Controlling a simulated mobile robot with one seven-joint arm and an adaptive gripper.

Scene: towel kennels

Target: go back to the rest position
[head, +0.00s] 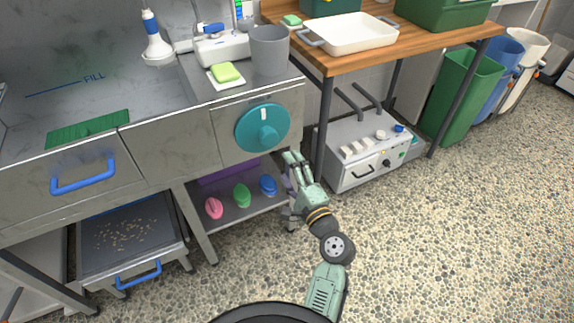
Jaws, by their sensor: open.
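My gripper (287,170) is at the end of my green and dark arm, low in front of the steel unit's right end. It is below the teal dial (263,127) and beside the right end of the lower shelf. The fingers look apart, and I see nothing held between them. Part of the gripper overlaps the shelf edge, so the gap between them is hard to judge.
A shelf (228,222) holds pink, green and blue objects. A wooden table (345,62) bears a white tray (357,45). A metal box (358,172) stands under it. A drawer handle (83,177) juts out left. Speckled floor on the right is clear.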

